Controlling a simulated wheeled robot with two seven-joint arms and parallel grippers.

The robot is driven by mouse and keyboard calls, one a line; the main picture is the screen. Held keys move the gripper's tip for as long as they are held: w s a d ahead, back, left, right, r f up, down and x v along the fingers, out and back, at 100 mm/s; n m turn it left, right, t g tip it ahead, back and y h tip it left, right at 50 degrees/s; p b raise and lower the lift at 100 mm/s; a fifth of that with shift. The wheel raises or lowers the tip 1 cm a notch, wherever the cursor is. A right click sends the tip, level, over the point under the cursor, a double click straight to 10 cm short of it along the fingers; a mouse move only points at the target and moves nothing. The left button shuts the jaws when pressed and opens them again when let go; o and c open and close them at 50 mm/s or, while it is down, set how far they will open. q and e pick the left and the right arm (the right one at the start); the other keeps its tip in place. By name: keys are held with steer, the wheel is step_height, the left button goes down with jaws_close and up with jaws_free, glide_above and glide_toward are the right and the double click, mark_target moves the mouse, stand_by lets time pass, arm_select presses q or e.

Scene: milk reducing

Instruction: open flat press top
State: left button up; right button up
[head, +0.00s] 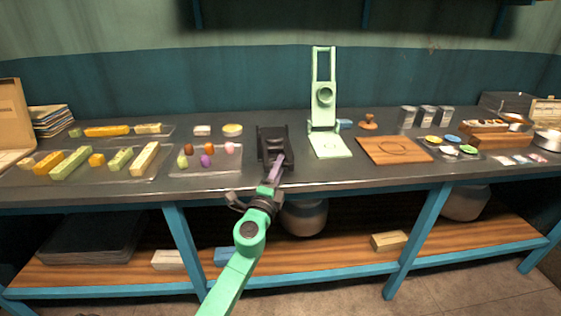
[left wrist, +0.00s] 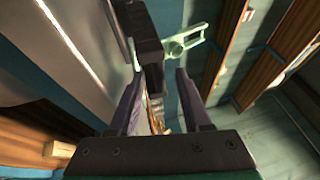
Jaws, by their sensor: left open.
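A black press-like device (head: 273,143) stands at the front middle of the table, with a flat dark plate and a bar. Its dark bar also shows in the left wrist view (left wrist: 146,48). My left gripper (head: 278,163) is at its front side.
A wooden board (head: 393,151) lies right of the green press. A clear tray (head: 205,169) with small coloured pieces lies close left of the black device, and another tray with blocks (head: 90,175) lies further left. Metal canisters (head: 425,117) stand at the back right.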

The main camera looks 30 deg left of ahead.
arm_select(q)
steer(key=shift+x, duration=0.95)
jaws_close()
steer(key=shift+f, duration=0.1)
stand_by(0.5)
